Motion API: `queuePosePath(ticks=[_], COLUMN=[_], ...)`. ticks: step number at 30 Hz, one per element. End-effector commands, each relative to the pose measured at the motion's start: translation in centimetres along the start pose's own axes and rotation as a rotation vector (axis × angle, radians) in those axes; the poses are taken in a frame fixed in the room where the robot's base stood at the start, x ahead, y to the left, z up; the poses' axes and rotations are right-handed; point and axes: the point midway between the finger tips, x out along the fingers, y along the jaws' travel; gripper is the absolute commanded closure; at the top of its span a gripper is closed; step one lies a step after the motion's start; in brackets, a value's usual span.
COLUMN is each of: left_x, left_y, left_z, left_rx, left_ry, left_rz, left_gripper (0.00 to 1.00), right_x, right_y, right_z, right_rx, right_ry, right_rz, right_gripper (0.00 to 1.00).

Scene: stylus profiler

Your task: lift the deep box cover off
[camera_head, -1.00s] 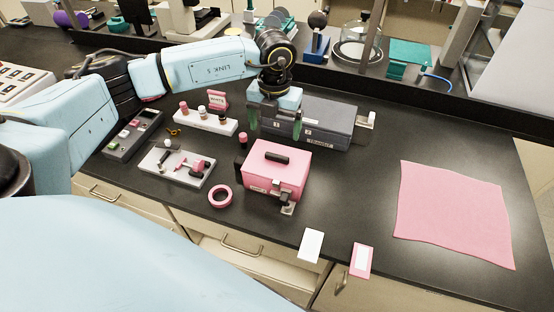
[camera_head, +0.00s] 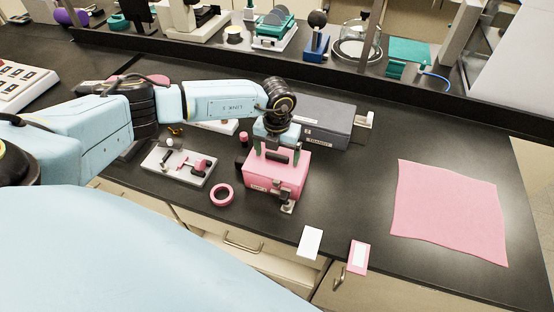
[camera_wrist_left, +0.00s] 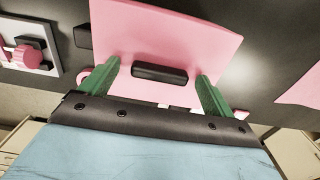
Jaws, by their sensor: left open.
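The deep box (camera_head: 283,184) is pink, closed by a pink cover (camera_head: 300,160) with a black bar handle (camera_head: 277,157) on top. It stands on the dark bench, with a metal latch (camera_head: 287,207) at its front. My left gripper (camera_head: 276,151) is above the cover, open, its green fingers apart at either end of the handle. In the left wrist view the handle (camera_wrist_left: 160,73) lies between the two fingers (camera_wrist_left: 154,84), with gaps on both sides. The cover (camera_wrist_left: 165,35) fills the middle of that view. My right gripper is not in view.
A grey case (camera_head: 328,125) stands close behind the pink box. A tray of small parts (camera_head: 178,164) and a pink ring (camera_head: 222,194) are to the left. A pink cloth (camera_head: 450,213) lies at the right, with clear bench between it and the box.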

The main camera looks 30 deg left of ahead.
Motion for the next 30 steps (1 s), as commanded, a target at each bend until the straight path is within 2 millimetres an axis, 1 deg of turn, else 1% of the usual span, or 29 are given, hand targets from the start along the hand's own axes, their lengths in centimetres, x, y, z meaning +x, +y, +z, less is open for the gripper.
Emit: queuePosePath(ticks=[2,13,19,22,26,30], left_x=[0.0,-0.1,-0.1,-0.7,-2.8,-5.6], left_y=[0.0,0.0,0.0,0.0,0.0,0.0], left_z=[0.0,0.0,0.0,0.1,0.2,0.1], left_rx=[0.000,-0.001,-0.001,-0.001,0.000,0.000], left_ry=[0.000,0.000,-0.001,-0.003,-0.007,-0.006], left_rz=[0.000,0.000,-0.001,-0.002,-0.003,-0.002], left_gripper=[0.12,0.61,0.61,0.61,0.61,0.61], right_x=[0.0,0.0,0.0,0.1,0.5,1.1], right_y=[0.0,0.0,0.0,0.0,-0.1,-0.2], right_z=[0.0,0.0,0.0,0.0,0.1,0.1], right_rx=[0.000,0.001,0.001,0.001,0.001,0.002], right_ry=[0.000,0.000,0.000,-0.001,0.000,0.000], right_rz=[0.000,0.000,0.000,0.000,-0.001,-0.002], right_gripper=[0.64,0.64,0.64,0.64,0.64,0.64])
